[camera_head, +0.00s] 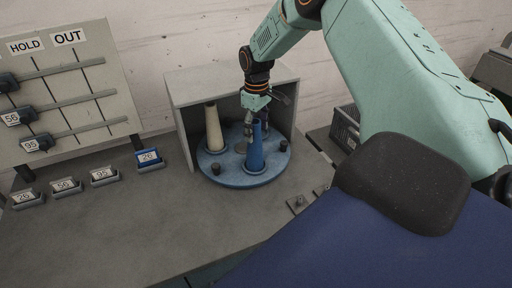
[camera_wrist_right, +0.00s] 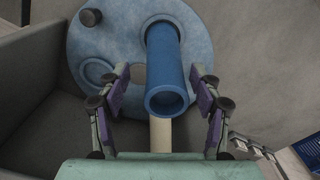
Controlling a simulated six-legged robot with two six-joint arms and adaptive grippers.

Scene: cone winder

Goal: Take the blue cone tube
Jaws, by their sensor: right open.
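The blue cone tube (camera_head: 256,150) stands upright on the front right of a round blue turntable (camera_head: 240,181). My right gripper (camera_head: 257,118) is right above and behind it, pointing down. In the right wrist view the open jaws (camera_wrist_right: 160,74) lie on either side of the blue tube (camera_wrist_right: 165,66), with a gap on both sides. I cannot tell how deep the tube reaches between the fingers. Nothing is held. My left gripper is not in view.
A cream cone tube (camera_head: 213,129) stands left on the turntable, with dark knobs (camera_head: 216,168) near the rim. A grey open-front housing (camera_head: 184,125) encloses the back.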

